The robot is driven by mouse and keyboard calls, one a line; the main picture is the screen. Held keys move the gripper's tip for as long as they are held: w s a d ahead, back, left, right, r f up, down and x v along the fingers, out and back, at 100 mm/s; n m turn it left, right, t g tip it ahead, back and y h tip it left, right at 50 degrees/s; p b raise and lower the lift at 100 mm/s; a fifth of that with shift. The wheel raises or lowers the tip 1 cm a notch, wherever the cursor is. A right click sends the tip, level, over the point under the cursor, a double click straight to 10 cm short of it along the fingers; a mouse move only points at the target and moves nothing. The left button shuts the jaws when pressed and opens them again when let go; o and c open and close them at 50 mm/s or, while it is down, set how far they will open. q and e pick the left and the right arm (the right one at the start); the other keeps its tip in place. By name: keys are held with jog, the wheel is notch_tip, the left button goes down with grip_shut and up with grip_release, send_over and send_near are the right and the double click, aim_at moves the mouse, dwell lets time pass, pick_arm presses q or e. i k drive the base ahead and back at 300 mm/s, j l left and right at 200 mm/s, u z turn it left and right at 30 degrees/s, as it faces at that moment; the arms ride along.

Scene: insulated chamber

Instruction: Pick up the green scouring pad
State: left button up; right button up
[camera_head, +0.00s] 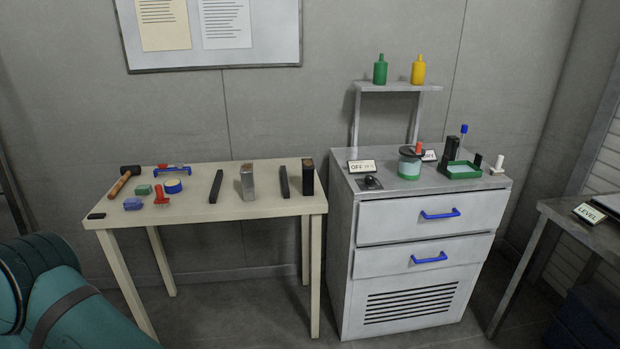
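A small green block, which looks like the green scouring pad (144,189), lies flat on the left part of the pale table (232,207). A red object (161,195) stands close by, between the pad and the tape roll. Neither of my grippers is in view.
A hammer (121,184) lies left of the pad. Several upright dark and metal blocks (247,182) stand on the table's right half. A grey drawer cabinet (425,235) stands to the right. A large teal strapped thing (75,310) fills the lower left corner.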

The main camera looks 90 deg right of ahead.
aim_at(146, 189)
jog(key=z, duration=2.65)
